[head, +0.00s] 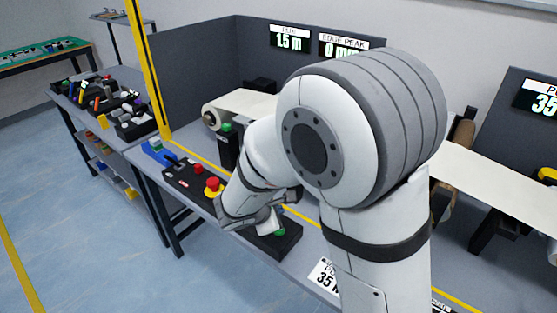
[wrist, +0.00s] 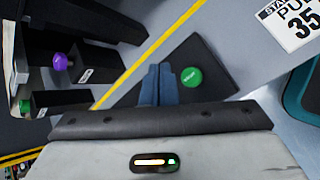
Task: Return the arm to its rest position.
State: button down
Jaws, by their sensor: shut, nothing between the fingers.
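My arm (head: 370,130) reaches across the head view over the conveyor bench, with its large white joint in front of the middle. My gripper (wrist: 159,70) shows in the wrist view as two blue-grey fingers side by side, shut and empty. The fingers are over a black box with a green button (wrist: 191,77), just left of the button. Whether they touch the box I cannot tell.
A control box with a red and yellow stop button (head: 213,187) stands left of my wrist. A yellow post (head: 150,75) rises behind it. A belt (head: 500,180) runs at right. A crowded side table (head: 108,105) stands at left. The blue floor at left is clear.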

jog(key=s+d+r+m+g, duration=0.25)
jog(key=s+d+m, duration=0.2)
jog(key=d, duration=0.25)
jog(key=s+d+r+m+g, duration=0.2)
jog(key=s+d+r+m, duration=0.15)
jog(key=d+m, duration=0.25)
jog(key=s+d+r+m+y, duration=0.2)
jog(key=s+r+m+y, duration=0.2)
jog(key=s+m, duration=0.6)
jog(key=shift+s+r+y, duration=0.2)
jog(key=shift+r+y, duration=0.2)
jog(key=shift+r, duration=0.35)
